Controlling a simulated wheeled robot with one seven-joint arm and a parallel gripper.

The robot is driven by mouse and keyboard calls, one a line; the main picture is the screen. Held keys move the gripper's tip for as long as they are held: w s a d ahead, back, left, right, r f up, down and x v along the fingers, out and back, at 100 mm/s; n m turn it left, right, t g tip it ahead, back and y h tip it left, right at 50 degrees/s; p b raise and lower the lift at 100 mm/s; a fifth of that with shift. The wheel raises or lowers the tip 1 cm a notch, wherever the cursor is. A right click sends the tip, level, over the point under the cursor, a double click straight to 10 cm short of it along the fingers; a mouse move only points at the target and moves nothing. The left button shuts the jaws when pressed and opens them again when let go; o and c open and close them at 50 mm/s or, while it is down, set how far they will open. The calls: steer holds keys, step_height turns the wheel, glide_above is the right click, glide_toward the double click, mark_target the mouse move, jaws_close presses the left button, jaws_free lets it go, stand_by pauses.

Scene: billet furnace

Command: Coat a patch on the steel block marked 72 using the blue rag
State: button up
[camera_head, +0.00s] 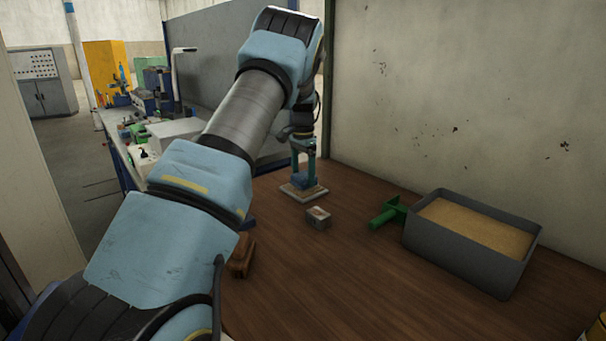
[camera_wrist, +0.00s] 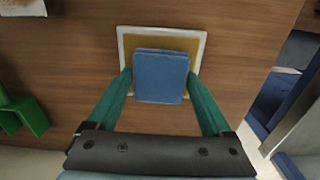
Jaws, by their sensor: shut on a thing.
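My gripper (camera_wrist: 160,80) is shut on the blue rag (camera_wrist: 160,88), a folded square pad between its two teal fingers. The rag is over a shallow tray (camera_wrist: 122,48) with a pale rim and a yellow-brown inside. I cannot tell whether the rag touches the inside. The tray also shows in the head view (camera_head: 292,193), below my gripper (camera_head: 303,170). A small grey steel block (camera_head: 318,219) sits on the table just in front and right of the tray. Its mark is too small to read. A pale grey block (camera_wrist: 22,8) is cut off at the wrist view's upper left.
A grey bin (camera_head: 455,249) of tan grains stands on the right, with a green scoop-like tool (camera_head: 387,213) beside it. A brown object (camera_head: 241,258) is partly hidden by my arm. A pale wall (camera_head: 470,90) rises behind. The table's front middle is clear.

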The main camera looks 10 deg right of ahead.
mark_target(303, 175)
steer(key=shift+f, duration=0.55)
stand_by(1.7)
steer(key=shift+r, duration=0.1)
steer(key=shift+r+p, duration=2.35)
steer(key=shift+r, duration=1.15)
